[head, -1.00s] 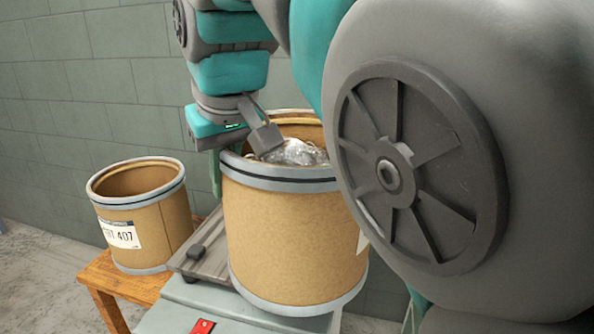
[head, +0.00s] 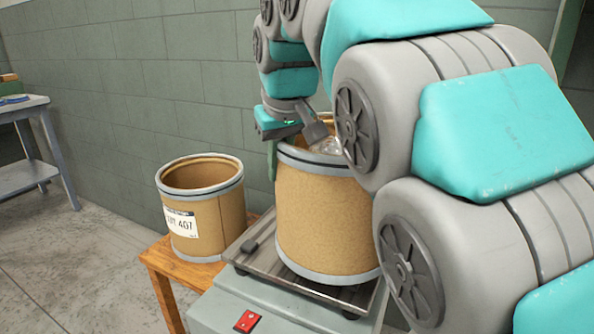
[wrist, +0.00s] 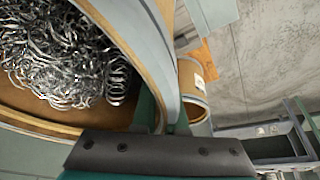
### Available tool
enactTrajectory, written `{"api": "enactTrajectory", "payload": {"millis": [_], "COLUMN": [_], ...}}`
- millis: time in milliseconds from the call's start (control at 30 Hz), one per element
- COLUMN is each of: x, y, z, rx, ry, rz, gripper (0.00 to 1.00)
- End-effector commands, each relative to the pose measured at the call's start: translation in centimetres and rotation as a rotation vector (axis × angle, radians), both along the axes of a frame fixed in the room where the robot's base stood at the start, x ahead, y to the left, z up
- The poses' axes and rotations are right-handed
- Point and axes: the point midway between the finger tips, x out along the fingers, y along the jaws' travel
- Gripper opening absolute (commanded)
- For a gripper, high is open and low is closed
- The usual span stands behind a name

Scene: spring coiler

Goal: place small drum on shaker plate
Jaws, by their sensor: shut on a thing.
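The small drum (head: 325,215), tan fibreboard with grey metal bands, stands upright over the shaker plate (head: 262,262). Shiny metal coils (wrist: 65,60) fill part of it. My arm hides the drum's right side and part of the plate.
A second open drum (head: 208,225) with a white label reading 407 stands on a wooden stool (head: 190,268) left of the plate. A grey machine body with a red switch (head: 246,321) is below the plate. A grey bench (head: 25,165) stands far left. A block wall is behind.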

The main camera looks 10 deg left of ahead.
Motion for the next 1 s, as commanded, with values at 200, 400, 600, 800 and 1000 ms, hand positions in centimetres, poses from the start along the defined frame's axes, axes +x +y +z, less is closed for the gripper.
{"api": "enactTrajectory", "payload": {"millis": [200,400,600,800,1000], "x": [2.9,5.2,6.7,7.3,7.3], "y": [1.4,2.5,3.3,3.6,3.6], "z": [-0.1,-0.2,-0.3,-0.5,-0.9], "rx": [0.001,0.002,0.002,0.001,0.002], "ry": [-0.004,-0.007,-0.008,-0.006,-0.007], "rz": [0.002,0.001,0.0,0.001,0.001], "gripper": [0.0,0.0,0.0,0.0,0.0]}}
